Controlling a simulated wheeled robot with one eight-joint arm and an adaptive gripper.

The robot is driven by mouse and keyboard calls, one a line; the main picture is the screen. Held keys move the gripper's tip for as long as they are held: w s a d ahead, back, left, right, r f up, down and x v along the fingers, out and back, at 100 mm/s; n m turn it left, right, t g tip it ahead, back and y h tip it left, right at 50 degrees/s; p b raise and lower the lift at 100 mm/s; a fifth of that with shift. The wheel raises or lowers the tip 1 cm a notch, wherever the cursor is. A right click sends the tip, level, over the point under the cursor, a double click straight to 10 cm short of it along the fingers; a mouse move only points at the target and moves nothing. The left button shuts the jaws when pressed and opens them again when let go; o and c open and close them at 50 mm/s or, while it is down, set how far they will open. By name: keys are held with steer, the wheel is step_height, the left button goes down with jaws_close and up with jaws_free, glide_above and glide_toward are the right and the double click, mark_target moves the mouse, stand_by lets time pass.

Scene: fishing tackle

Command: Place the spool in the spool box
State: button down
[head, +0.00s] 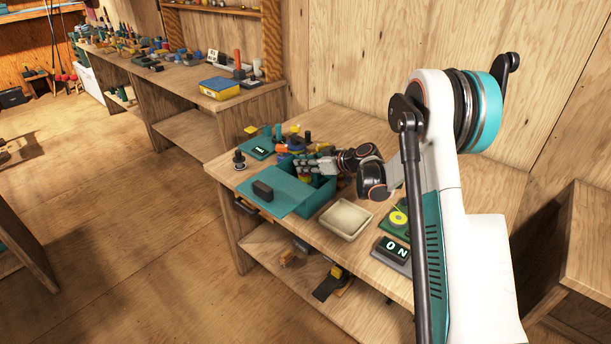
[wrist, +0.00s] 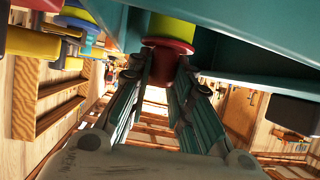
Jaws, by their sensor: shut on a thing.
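My gripper (head: 302,165) is over the far side of the teal spool box (head: 314,204) on the near table. In the wrist view my gripper (wrist: 163,68) is shut on a spool (wrist: 168,44) with a red flange and a yellow-green middle. In the head view a small yellow part of the spool (head: 304,179) shows below the fingers, within the outline of the box opening. In the wrist view the teal box wall (wrist: 245,32) lies close beside the spool. I cannot tell whether the spool touches the box floor. The fingers partly hide it.
Several colourful spools (head: 292,144) stand behind the box. A beige tray (head: 345,219), a yellow disc on a green base (head: 398,217) and an "ON" sign (head: 394,250) stand to the right.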

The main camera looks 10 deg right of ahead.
step_height(320, 180, down, 4)
steer(key=shift+b, duration=0.6)
steer(key=shift+r, duration=0.1)
steer(key=c, duration=1.9)
jaws_free()
steer(key=shift+f, duration=0.2)
steer(key=shift+o, duration=0.9)
steer(key=shift+r, duration=0.15)
steer(key=shift+s+d+r, duration=0.15)
steer(key=shift+r, duration=0.05)
steer(key=p+v, duration=0.3)
steer(key=v, duration=0.8)
steer(key=shift+s, duration=0.25)
steer(key=shift+d+r, duration=0.1)
steer(key=shift+d, duration=0.05)
